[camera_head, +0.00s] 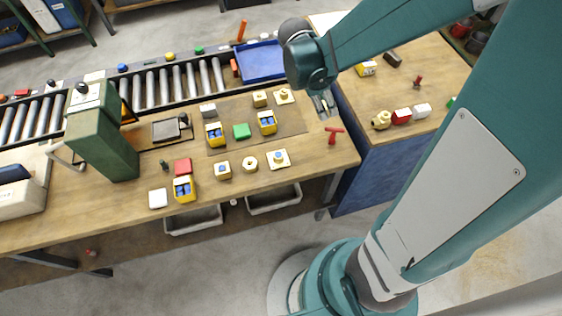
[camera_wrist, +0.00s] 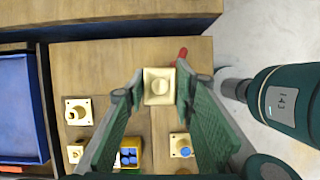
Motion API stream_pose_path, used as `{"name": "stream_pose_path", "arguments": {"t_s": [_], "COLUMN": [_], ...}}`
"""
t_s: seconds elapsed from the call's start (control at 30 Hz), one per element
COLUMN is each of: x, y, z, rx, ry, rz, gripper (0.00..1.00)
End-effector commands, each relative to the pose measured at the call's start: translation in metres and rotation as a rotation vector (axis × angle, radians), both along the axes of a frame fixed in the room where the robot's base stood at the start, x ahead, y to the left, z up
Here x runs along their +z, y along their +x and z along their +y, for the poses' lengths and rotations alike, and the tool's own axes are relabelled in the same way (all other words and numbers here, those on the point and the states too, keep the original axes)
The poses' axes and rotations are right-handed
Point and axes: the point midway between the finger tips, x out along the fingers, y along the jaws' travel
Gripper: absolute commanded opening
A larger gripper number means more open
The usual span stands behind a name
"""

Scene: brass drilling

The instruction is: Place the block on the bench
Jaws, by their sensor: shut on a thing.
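My gripper (camera_head: 324,104) is above the right end of the wooden bench (camera_head: 130,200). In the wrist view my gripper (camera_wrist: 158,90) is shut on a cream square block (camera_wrist: 158,98) with a round raised centre, held between the two fingertips. The block's height above the bench is hard to tell. In the head view the block is mostly hidden at the gripper's tip. The bench top (camera_wrist: 105,60) shows bare wood to the left of the block in the wrist view.
A red T-shaped handle (camera_head: 334,132) lies near the bench's right end. A blue tray (camera_head: 261,60) is behind. A second bench (camera_head: 385,85) stands at right.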

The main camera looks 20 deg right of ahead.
Motion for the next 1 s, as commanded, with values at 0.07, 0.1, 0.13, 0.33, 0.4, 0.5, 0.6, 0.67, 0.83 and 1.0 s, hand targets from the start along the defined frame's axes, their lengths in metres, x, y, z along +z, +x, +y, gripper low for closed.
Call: {"name": "stream_pose_path", "arguments": {"t_s": [0.07, 0.1, 0.13, 0.33, 0.4, 0.5, 0.6, 0.67, 0.83, 1.0], "x": [-0.007, -0.009, -0.010, -0.020, -0.023, -0.026, -0.028, -0.028, -0.029, -0.029], "y": [-0.008, -0.013, -0.016, -0.036, -0.042, -0.050, -0.055, -0.057, -0.059, -0.058], "z": [0.014, 0.020, 0.025, 0.052, 0.059, 0.067, 0.072, 0.074, 0.076, 0.076], "rx": [0.012, 0.016, 0.020, 0.040, 0.044, 0.051, 0.055, 0.056, 0.057, 0.056], "ry": [-0.001, -0.001, -0.001, -0.003, -0.004, -0.004, -0.005, -0.005, -0.005, -0.005], "rz": [0.001, 0.001, 0.001, 0.000, 0.000, 0.000, 0.001, 0.000, 0.000, 0.000], "gripper": [0.03, 0.03, 0.03, 0.03, 0.03, 0.03, 0.03, 0.03, 0.03, 0.03]}}
